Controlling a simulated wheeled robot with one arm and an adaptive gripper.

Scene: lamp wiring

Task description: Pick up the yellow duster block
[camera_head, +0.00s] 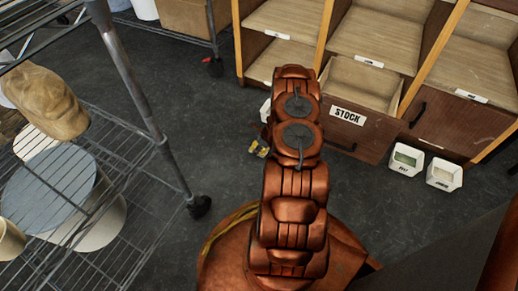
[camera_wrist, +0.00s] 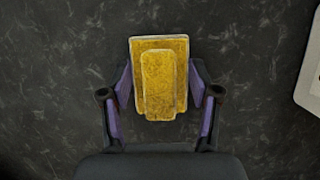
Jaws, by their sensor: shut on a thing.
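The yellow duster block (camera_wrist: 158,85) is a worn yellow rectangle with a smaller raised block on top. In the wrist view it sits between the two purple-padded fingers of my gripper (camera_wrist: 158,88), which are shut on its left and right sides. Dark floor shows behind it. I cannot tell how far it is above the floor. In the head view a small bit of yellow (camera_head: 262,151) shows at the left edge of my copper arm, which hides most of the gripper and block.
A wire shelf rack (camera_head: 140,75) with a caster stands at left. Wooden cubbies (camera_head: 375,35) stand at the back, with an open STOCK drawer (camera_head: 347,116). Two small white labelled bins (camera_head: 405,160) (camera_head: 444,174) sit on the floor at right. Dark floor between them is clear.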

